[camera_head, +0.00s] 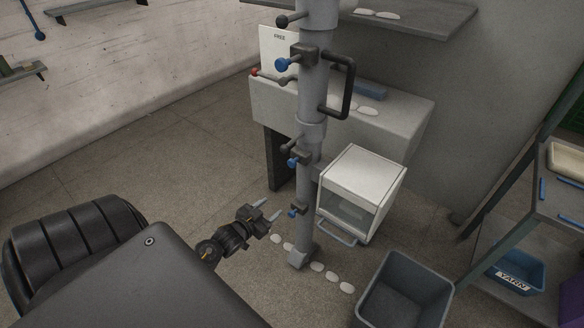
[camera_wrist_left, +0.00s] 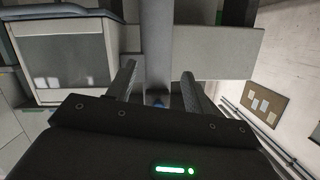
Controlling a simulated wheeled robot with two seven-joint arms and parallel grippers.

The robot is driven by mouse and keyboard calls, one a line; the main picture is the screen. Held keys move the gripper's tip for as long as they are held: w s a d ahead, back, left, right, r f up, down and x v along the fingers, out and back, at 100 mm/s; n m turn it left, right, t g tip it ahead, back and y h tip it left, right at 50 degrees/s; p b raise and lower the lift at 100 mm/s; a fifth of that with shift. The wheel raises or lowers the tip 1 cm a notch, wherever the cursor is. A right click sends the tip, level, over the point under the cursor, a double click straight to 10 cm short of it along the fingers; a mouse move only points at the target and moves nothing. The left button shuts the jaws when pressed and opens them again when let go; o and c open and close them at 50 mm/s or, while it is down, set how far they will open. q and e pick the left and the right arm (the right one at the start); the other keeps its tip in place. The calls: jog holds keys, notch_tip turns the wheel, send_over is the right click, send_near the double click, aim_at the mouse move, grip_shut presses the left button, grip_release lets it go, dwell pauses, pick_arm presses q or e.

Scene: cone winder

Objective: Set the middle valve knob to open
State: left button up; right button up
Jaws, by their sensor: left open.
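A grey vertical pipe (camera_head: 309,135) carries several small valves with levers. Three have blue knobs: an upper one (camera_head: 282,64), a middle one (camera_head: 292,162) and a lower one (camera_head: 292,212). My left gripper (camera_head: 267,209) is open and empty, left of the pipe, near the height of the lower blue knob in the picture and apart from it. In the left wrist view, my open fingers (camera_wrist_left: 158,68) point toward the pipe (camera_wrist_left: 157,35). A bit of a blue knob (camera_wrist_left: 158,101) shows between them, mostly hidden; which knob cannot be told. My right gripper is not in view.
A white box with a window and handle (camera_head: 361,190) is right of the pipe. A black handle (camera_head: 346,86) juts from the pipe. A grey bin (camera_head: 376,301) stands at the front right. Pale oval pieces (camera_head: 317,267) lie on the floor.

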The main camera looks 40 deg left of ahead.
aim_at(291, 164)
pick_arm(q)
jog(key=w+r+m+t, duration=0.1)
jog(key=w+r+t, duration=0.2)
jog(key=r, duration=0.9)
jog(key=shift+h, duration=0.3)
jog(key=w, duration=1)
jog(key=shift+w+a+f+p, duration=0.1)
jog(key=shift+a+f+p, duration=0.05)
jog(key=shift+a+p, duration=0.15)
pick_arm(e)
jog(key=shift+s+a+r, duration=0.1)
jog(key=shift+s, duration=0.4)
pick_arm(q)
grip_shut()
jog(key=shift+d, duration=0.1)
